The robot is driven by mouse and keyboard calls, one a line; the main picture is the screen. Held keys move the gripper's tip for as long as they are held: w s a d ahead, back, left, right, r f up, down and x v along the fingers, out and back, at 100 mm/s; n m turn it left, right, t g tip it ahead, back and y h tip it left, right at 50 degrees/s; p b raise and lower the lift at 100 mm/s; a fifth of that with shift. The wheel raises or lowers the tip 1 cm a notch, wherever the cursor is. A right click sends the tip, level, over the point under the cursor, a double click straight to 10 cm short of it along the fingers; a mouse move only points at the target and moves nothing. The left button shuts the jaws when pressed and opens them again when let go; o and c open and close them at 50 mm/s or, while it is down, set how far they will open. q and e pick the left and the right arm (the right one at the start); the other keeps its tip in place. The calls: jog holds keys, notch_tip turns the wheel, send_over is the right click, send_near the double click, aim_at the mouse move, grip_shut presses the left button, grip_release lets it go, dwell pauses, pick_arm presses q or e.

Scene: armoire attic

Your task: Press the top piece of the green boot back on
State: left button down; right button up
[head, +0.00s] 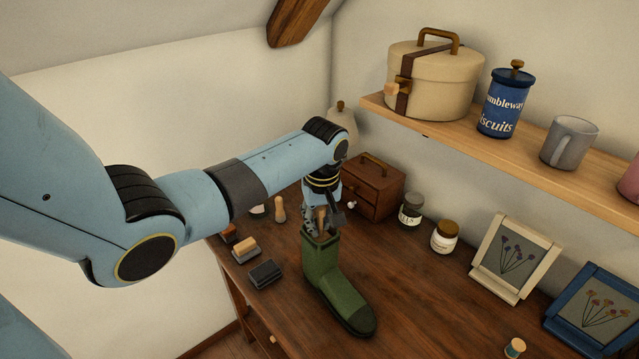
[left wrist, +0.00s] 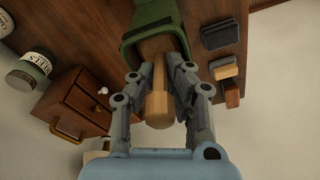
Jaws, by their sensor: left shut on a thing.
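The green boot (head: 338,284) stands upright on the brown table, its darker toe pointing to the lower right. Its open top shows in the left wrist view (left wrist: 150,22). My left gripper (head: 321,226) is right above the boot's top, pointing down. It is shut on a pale wooden piece (left wrist: 157,104) with a rounded end. The wooden piece's other end reaches into the boot's opening; how deep is hidden. A rim band (head: 322,240) runs around the boot's top; I cannot tell if it is a separate piece. My right gripper is not in view.
Brushes and a dark block (head: 265,274) lie left of the boot. A small drawer chest (head: 374,190) and jars (head: 444,237) stand behind it. Picture frames (head: 513,258) stand at the right. A shelf (head: 500,157) with a round case hangs above.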

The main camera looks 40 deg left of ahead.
pick_arm(q)
jog(key=shift+f, duration=0.15)
dwell(0.7)
jog(key=c, duration=1.3)
grip_release()
jog(key=shift+o, duration=0.2)
jog(key=shift+r+p, duration=1.15)
jog(key=shift+p, duration=0.3)
jog(key=shift+r, duration=1.85)
